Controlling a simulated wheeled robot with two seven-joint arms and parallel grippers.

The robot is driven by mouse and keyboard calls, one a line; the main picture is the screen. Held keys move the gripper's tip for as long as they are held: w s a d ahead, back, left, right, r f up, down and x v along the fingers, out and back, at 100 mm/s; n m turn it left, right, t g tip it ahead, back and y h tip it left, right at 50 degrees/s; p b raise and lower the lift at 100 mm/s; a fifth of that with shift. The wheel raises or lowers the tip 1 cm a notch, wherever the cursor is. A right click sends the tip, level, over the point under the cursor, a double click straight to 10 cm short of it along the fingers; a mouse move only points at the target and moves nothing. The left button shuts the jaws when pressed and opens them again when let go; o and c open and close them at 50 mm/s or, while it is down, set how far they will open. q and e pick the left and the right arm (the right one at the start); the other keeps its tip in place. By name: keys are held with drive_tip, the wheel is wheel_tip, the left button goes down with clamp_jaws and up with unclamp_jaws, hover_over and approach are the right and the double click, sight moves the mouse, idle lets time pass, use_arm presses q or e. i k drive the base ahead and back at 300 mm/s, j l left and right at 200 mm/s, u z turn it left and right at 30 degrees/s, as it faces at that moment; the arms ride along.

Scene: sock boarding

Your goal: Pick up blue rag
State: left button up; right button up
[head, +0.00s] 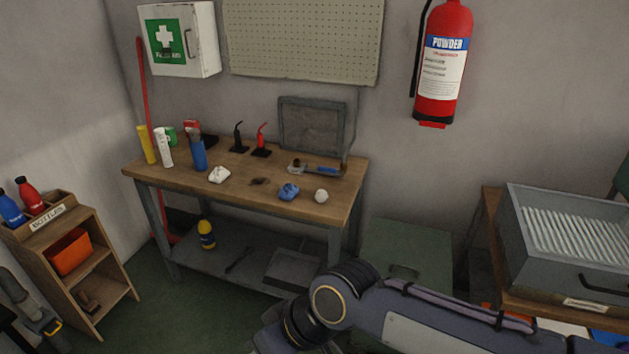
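The blue rag (289,192) is a small crumpled lump on the front part of the wooden workbench (340,177), right of the middle. A white crumpled rag (219,175) lies to its left, a small dark brown lump (258,181) lies between them, and a whitish ball (321,196) lies just to its right. My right arm comes in from the lower right, in front of and below the bench, apart from the rag. Its gripper is not clearly seen; the frame's bottom edge cuts the arm's end off.
Bottles and cans (198,154) stand at the bench's left, with black and red oilers (262,140) behind. A blue-handled tool (322,169) lies behind the rag. A wooden bottle shelf (100,262) stands left, a grey metal basin (570,240) right. Green floor is free before the bench.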

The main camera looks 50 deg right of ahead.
sight(288, 193)
drive_tip(key=z, duration=1.35)
